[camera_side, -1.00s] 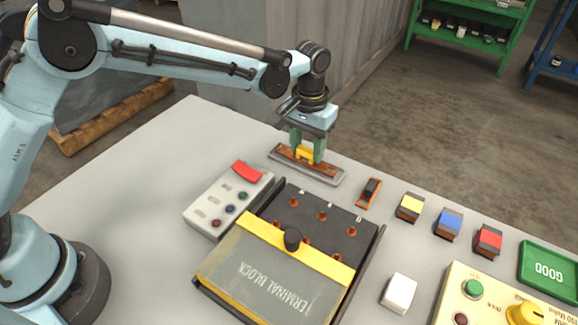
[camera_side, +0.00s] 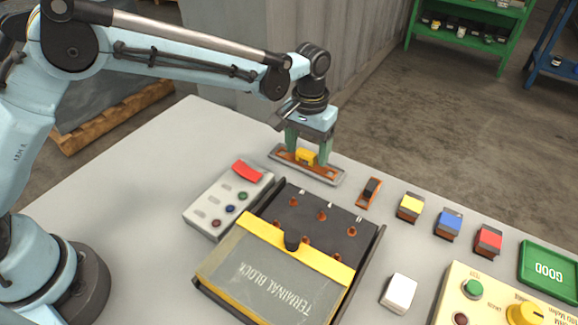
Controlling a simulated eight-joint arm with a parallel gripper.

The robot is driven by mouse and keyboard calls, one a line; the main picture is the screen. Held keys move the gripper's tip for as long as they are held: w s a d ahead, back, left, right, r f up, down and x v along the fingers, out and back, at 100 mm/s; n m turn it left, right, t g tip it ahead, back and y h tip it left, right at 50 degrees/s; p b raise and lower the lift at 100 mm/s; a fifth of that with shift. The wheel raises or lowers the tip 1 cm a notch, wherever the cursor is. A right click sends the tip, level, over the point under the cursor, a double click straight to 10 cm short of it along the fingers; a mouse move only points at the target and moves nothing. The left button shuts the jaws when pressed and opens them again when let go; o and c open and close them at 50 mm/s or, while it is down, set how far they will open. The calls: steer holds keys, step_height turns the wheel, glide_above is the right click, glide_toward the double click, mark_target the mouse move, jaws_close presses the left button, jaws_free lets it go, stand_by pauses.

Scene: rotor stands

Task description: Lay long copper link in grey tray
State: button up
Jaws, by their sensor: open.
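The long copper link (camera_side: 322,169) lies in the shallow grey tray (camera_side: 330,180) at the back of the table. It has a yellow grip (camera_side: 306,156) at its middle. My gripper (camera_side: 307,153) is directly over the tray, pointing down, with its green fingers apart on either side of the yellow grip. The fingers look clear of the grip, and their tips are close to the link. Whether the tips touch the link or tray cannot be told.
The terminal block (camera_side: 280,265) with its dark socket panel stands in front of the tray. A switch box (camera_side: 229,200) is at its left. A short orange-and-black link (camera_side: 369,192), coloured blocks (camera_side: 449,223) and a green GOOD tray (camera_side: 550,270) line the right.

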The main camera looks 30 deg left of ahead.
mark_target(307, 151)
step_height(307, 151, up, 11)
steer(key=s+a+r+t, duration=0.2)
steer(key=s+a+r, duration=0.1)
steer(key=a+r, duration=0.25)
steer(key=s+a+f+t, duration=0.2)
steer(key=s+a, duration=0.4)
steer(key=s, duration=0.2)
steer(key=s+a+f+t, duration=0.2)
steer(key=s+a+t, duration=0.1)
steer(key=s+a, duration=0.3)
steer(key=shift+s+a+f, duration=0.25)
steer(key=shift+s+f, duration=0.1)
steer(key=shift+s, duration=0.65)
